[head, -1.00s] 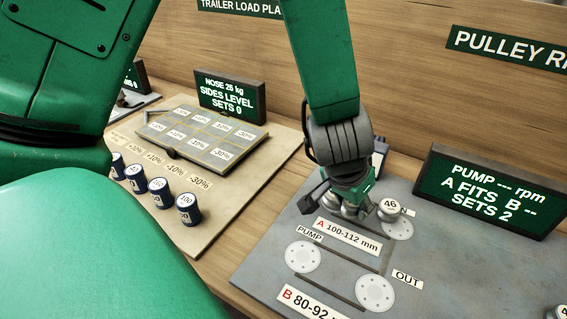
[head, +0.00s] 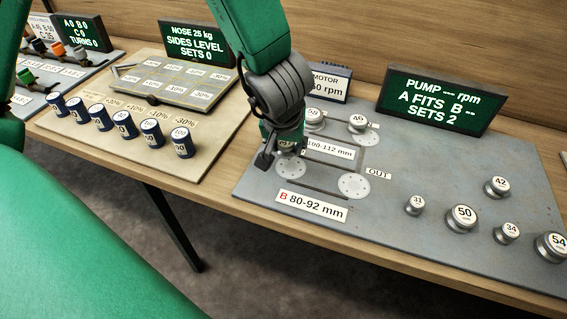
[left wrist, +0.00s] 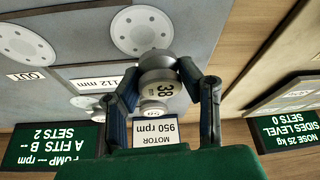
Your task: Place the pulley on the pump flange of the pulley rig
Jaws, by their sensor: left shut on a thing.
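My left gripper (head: 280,148) reaches down over the left side of the pulley rig board (head: 400,165). In the left wrist view the gripper (left wrist: 166,88) is shut on a grey pulley (left wrist: 160,78) marked 38. The pump flange (head: 290,168), a pale disc with small holes, lies close under the gripper. It also shows in the left wrist view (left wrist: 142,30), apart from and beyond the held pulley. The OUT flange (head: 354,186) is bare to its right. I cannot judge the pulley's height above the board. My right gripper is not in view.
Two pulleys stand at the rear of the rig, one near the motor sign (head: 314,118) and one marked 46 (head: 358,123). Loose pulleys, such as 50 (head: 462,218), stand at the right. The screen (head: 437,100) reads A fits. Blue weights (head: 152,134) stand left.

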